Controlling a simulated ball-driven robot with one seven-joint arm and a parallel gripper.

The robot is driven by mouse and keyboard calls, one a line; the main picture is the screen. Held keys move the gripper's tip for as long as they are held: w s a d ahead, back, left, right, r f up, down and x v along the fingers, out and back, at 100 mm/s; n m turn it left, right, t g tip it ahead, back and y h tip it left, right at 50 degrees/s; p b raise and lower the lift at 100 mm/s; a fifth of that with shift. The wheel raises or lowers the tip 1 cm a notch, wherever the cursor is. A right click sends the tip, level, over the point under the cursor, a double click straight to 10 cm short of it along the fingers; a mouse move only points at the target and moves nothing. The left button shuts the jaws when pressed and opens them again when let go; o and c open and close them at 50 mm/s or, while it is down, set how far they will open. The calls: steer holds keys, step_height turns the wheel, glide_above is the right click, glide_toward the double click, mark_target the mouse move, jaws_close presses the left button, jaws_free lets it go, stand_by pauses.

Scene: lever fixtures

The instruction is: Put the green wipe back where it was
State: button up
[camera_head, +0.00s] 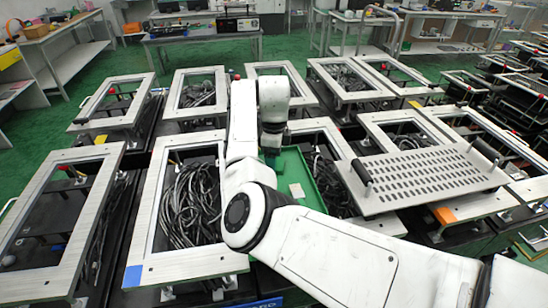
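My white arm reaches forward from the lower right, and my gripper (272,146) points down near the middle of the view. Its dark fingers are small and partly hidden by my arm, so I cannot tell if they are open or shut. A green tray-like surface (304,177) lies just below and to the right of it, partly covered by my arm. I cannot make out a separate green wipe; the green just under the fingers could be a wipe or part of the tray.
A small pale square (297,190) lies on the green surface. A perforated metal plate with black handles (428,178) stands to the right. Open metal frames with cables (190,205) surround the arm. An orange block (445,215) and blue tape (133,276) mark frame edges. Workbenches (205,34) stand behind.

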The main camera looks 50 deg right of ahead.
step_height(320, 180, up, 12)
steer(key=b, duration=0.1)
steer(key=shift+a+r, duration=0.15)
steer(key=shift+a, duration=0.05)
steer(key=shift+s, duration=0.1)
stand_by(0.6)
